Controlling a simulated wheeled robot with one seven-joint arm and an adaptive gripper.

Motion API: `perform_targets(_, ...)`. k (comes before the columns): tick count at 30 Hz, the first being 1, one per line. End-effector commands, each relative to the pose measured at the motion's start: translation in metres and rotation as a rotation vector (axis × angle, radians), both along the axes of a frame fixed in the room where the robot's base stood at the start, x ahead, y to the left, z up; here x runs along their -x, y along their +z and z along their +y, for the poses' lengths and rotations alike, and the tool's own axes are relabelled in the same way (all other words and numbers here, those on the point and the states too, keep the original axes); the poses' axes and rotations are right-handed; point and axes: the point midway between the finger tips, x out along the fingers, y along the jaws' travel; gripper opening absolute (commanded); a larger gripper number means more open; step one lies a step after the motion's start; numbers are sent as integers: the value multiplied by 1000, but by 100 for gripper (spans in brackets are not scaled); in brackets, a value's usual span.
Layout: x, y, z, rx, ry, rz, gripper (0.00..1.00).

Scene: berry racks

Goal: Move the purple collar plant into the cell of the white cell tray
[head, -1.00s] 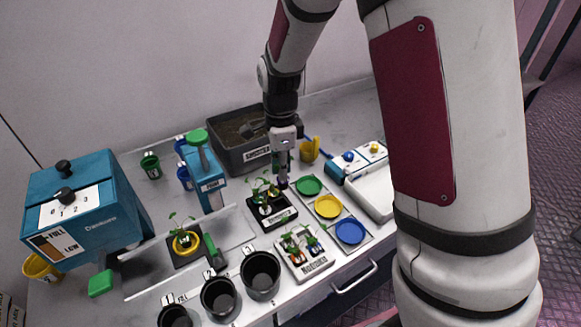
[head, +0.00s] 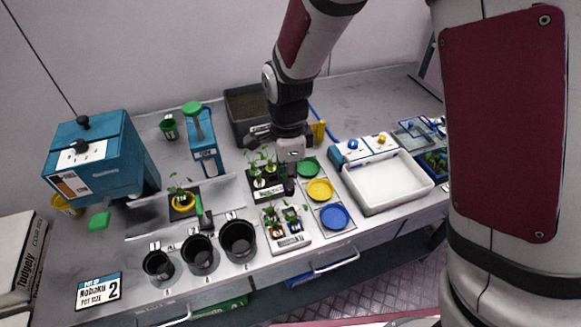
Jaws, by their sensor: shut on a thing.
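My gripper (head: 289,178) points down at the right edge of a black tray (head: 265,197) that holds small green plants. It is shut on a small dark thing at its fingertips, probably the purple collar plant, though the fingers hide most of it. The white cell tray (head: 290,244) lies in front of the black tray, nearer the bench edge. It has a label on its front and small plants with orange-red and darker collars in it. I cannot tell from this view which of its cells are empty.
Green (head: 309,166), yellow (head: 319,190) and blue (head: 335,216) discs lie right of the gripper. A white basin (head: 388,184) stands further right. Black cups (head: 238,240) line the front left. A dark soil bin (head: 246,104) stands behind.

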Motion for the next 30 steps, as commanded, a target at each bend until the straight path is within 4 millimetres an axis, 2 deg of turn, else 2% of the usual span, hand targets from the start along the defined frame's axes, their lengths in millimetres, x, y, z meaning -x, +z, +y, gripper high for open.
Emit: perform_targets(30,0,-74,0,0,1,1,0)
